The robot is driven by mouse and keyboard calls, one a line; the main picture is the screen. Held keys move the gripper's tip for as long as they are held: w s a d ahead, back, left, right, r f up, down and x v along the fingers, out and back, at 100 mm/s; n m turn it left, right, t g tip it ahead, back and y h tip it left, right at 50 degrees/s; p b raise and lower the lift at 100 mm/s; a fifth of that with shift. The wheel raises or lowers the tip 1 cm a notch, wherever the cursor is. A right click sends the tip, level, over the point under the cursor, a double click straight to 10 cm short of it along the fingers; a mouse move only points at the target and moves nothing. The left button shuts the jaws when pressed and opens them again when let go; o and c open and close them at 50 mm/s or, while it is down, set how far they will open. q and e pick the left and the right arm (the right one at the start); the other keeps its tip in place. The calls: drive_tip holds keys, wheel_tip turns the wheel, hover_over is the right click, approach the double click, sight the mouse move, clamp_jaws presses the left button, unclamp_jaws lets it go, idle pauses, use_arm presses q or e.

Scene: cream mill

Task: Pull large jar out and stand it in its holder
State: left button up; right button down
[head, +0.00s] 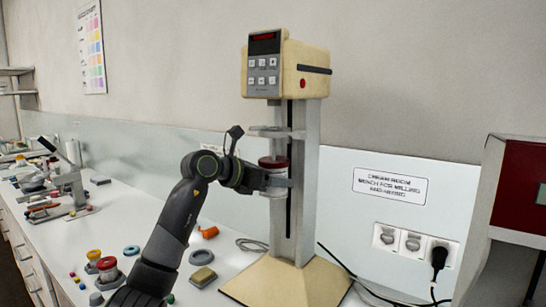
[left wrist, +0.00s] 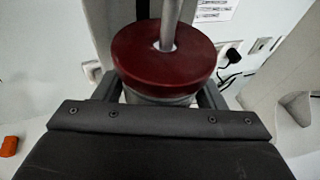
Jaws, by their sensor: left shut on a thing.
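The large jar (head: 275,181) has a dark red lid and a pale body, and it is upright at the cream mill (head: 300,200). My left gripper (head: 277,182) is shut on the jar, with a finger on each side of the body below the lid. In the left wrist view the red lid (left wrist: 165,58) is close, and a metal shaft (left wrist: 169,25) passes down into its middle hole. The jar's lower part is hidden there by my gripper. I cannot tell which ring on the bench is the jar's holder. My right gripper is not in view.
A grey ring (head: 201,257) and a blue ring (head: 132,250) lie on the bench, with a yellowish block (head: 203,277) and a red-topped jar (head: 107,268) near them. An orange item (head: 209,232) lies behind. A black cable (head: 345,268) runs right of the mill's base.

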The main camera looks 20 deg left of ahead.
sight(273, 192)
use_arm(q)
drive_tip(key=shift+f+b, duration=1.05)
drive_tip(key=shift+f, duration=0.8)
drive_tip(key=shift+s+a, duration=0.1)
drive_tip(key=shift+s, duration=0.05)
drive_tip(key=s+a+b, duration=0.3)
drive_tip(key=s, duration=0.6)
drive_tip(key=shift+a, duration=0.15)
idle(0.4)
